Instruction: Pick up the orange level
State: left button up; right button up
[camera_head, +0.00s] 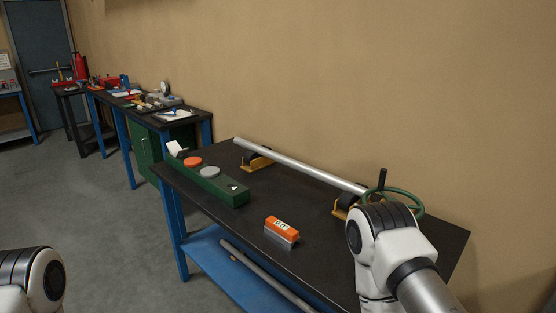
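The orange level (281,229) is a small block with an orange top, a white label on it and a silver base. It lies on the black tabletop (225,217) near the front edge, right of the green box. My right arm reaches in at the lower right, to the right of the level and apart from it in the picture; its gripper is not visible. Only a joint of my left arm shows at the lower left corner; its gripper is out of view.
A long metal bar (295,165) rests on two yellow supports at the table's back. A green box (212,184) with an orange and a grey disc stands at the left. A green handwheel (398,200) is behind my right arm. Other workbenches (150,110) line the wall.

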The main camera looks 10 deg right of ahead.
aim_at(286, 235)
jog(key=i+j+z, duration=0.2)
jog(key=z, duration=0.25)
jog(key=i+j+z, duration=0.15)
jog(key=j+z, duration=0.25)
jog(key=i+j+z, duration=0.15)
jog(key=j+z, duration=0.3)
jog(key=l, duration=0.1)
